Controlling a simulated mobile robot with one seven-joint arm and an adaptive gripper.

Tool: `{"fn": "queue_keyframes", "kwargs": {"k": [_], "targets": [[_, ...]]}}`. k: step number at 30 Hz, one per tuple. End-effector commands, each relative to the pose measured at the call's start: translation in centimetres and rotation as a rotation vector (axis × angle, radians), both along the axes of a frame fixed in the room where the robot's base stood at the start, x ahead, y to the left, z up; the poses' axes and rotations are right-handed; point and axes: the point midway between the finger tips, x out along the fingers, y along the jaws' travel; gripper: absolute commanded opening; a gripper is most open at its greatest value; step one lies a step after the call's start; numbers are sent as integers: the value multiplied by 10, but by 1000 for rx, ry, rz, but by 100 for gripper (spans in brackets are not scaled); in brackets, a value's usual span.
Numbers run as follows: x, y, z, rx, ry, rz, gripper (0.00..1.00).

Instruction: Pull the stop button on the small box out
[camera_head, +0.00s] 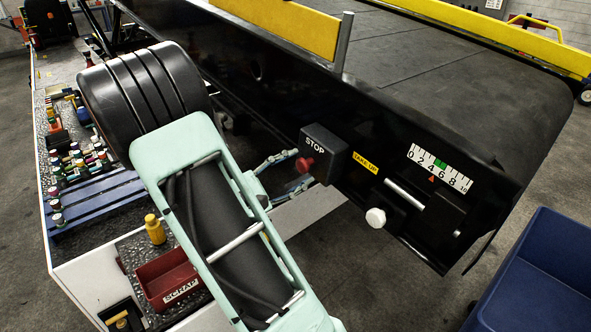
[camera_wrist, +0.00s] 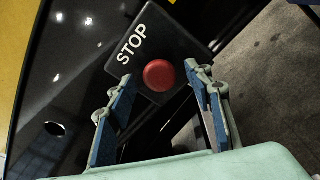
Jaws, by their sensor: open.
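The small black box (camera_head: 326,146) marked STOP is fixed to the dark side of the belt loader. Its red stop button (camera_head: 304,164) faces my gripper. In the wrist view the red button (camera_wrist: 159,75) sits on the box (camera_wrist: 172,41), below the white STOP lettering, and shows between my fingertips. My gripper (camera_head: 288,171) is open, with one blue-padded finger on each side of the button's line in the wrist view (camera_wrist: 160,88). I see no finger touching the button. I cannot tell how far the button sticks out.
A TAKE-UP label (camera_head: 365,162), a white bolt head (camera_head: 376,217) and a numbered scale (camera_head: 439,167) are right of the box. A workbench with tools and a red SCRAP bin (camera_head: 168,278) stands at left. A blue container (camera_head: 535,278) stands at lower right.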

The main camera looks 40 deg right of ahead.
Motion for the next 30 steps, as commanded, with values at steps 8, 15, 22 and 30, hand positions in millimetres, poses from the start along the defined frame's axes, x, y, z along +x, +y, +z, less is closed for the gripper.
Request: {"fn": "queue_keyframes", "kwargs": {"k": [8, 15, 22, 30], "targets": [[-4, 46, 0, 1, 0, 8, 47], [-12, 93, 0, 1, 0, 5, 47], [-15, 116, 0, 1, 0, 2, 47], [-16, 118, 0, 1, 1, 1, 47]]}}
